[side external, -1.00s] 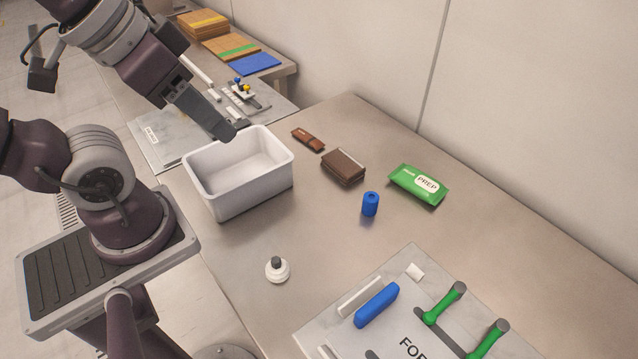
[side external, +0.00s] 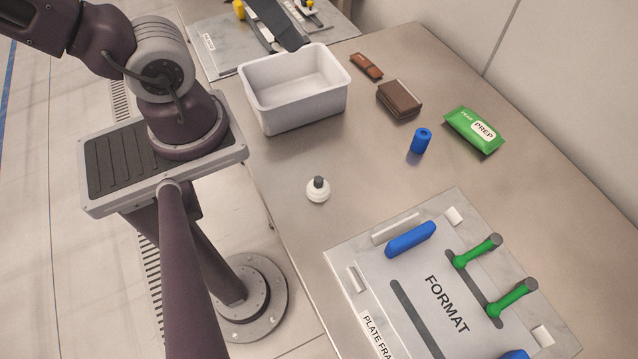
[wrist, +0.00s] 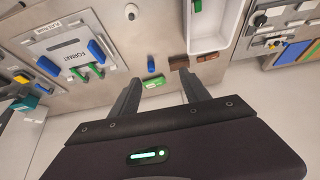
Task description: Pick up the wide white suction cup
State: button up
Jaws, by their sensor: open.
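The white suction cup (side external: 318,190) stands on the steel table, a squat white round body with a dark grey top. It also shows in the wrist view (wrist: 131,13), at the top edge. My gripper (wrist: 160,85) is open, its two dark fingers apart with nothing held between them.
The white bin (side external: 300,120) stands behind the cup. A blue cylinder (side external: 420,141), a brown wallet-like block (side external: 399,101), a smaller brown item (side external: 366,66) and a green packet (side external: 474,131) lie to the right. The FORMAT plate (side external: 413,285) with green handles is in front. Table around the cup is clear.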

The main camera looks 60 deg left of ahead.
jog(key=shift+o, duration=0.2)
jog(key=n+g+y, duration=0.2)
jog(key=n+g, duration=0.4)
jog(key=n, duration=1.4)
send_over(319, 179)
jog(key=f, duration=1.5)
jog(key=d+f, duration=0.1)
jog(key=f, duration=0.7)
jog(key=shift+s, duration=0.1)
jog(key=f, duration=0.4)
jog(key=a+f, duration=0.1)
jog(key=f, duration=0.1)
jog(key=shift+f, duration=0.45)
grip_shut()
